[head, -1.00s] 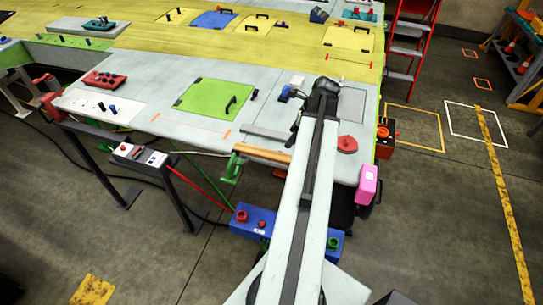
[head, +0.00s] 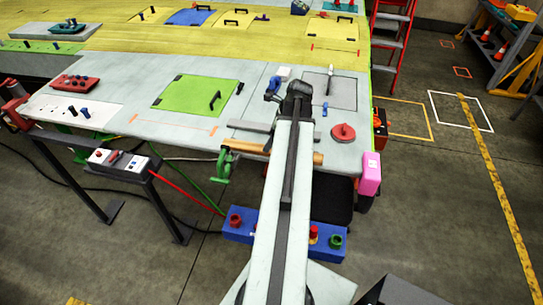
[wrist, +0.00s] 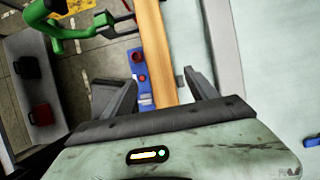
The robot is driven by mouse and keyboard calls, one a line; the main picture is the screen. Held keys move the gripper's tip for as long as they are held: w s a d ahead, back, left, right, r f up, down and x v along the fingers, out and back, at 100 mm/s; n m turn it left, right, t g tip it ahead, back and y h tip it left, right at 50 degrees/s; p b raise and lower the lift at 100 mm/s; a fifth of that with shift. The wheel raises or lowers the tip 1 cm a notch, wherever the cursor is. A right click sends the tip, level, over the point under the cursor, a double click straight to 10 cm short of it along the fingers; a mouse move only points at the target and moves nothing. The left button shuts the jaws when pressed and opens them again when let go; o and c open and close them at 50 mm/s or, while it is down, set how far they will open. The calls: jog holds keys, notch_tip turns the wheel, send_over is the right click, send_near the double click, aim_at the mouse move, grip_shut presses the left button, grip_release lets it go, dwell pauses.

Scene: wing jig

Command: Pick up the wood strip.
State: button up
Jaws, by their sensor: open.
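The wood strip (head: 245,146) is a light brown bar lying along the near edge of the grey panel in the head view. My arm crosses over it and hides its middle; its right end shows past the arm. In the wrist view the wood strip (wrist: 152,40) runs from the top down between the two dark fingers of my gripper (wrist: 160,84). The fingers are open, with a gap visible on both sides of the strip. Whether they are level with it or above it I cannot tell. The fingertips are hidden in the head view.
A green clamp (head: 224,165) stands at the strip's left end. A grey bar (head: 250,126) lies parallel behind the strip. A red round knob (head: 343,132) and a pink box (head: 371,168) are to the right. A blue button box (head: 240,226) sits below the edge.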

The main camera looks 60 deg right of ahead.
jog(key=b+x, duration=0.5)
jog(key=shift+s+d+f, duration=0.1)
jog(key=shift+s+f, duration=0.1)
jog(key=shift+f, duration=0.05)
jog(key=shift+r, duration=0.2)
grip_shut()
